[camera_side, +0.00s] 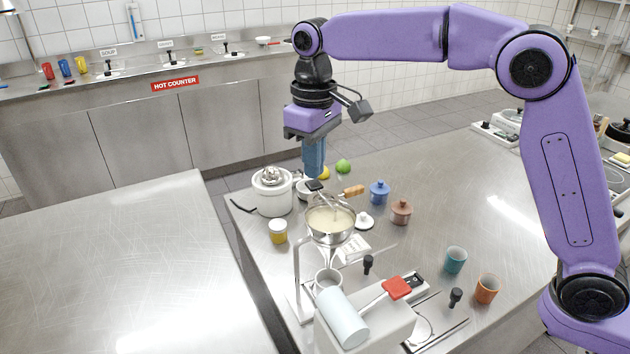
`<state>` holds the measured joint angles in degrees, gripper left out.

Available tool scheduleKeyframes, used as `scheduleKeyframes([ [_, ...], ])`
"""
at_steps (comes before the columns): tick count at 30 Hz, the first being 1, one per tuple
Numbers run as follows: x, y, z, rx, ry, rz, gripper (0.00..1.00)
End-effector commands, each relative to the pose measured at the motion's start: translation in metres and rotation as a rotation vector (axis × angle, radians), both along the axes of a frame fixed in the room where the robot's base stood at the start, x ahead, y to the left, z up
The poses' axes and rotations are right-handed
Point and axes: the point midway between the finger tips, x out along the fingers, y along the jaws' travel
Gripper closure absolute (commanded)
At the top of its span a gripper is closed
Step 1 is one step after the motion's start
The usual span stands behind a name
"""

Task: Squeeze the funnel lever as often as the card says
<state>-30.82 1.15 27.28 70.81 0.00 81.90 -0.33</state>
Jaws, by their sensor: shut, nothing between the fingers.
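The funnel (331,231) is a steel bowl filled with pale batter, held in a wire stand.
Blue (379,193) and brown (401,212) lidded pots stand right. Teal (455,260) and orange (486,289) cups stand farther right.

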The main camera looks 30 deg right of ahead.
Motion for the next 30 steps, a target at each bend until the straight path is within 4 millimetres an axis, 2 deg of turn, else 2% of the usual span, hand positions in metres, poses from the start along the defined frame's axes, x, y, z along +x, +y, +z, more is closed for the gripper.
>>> scheduleKeyframes([
  [16, 0.000, 0.000, 0.000, 0.000, 0.000, 0.000, 1.00],
  [30, 0.000, 0.000, -0.012, 0.000, 0.001, 0.000, 1.00],
])
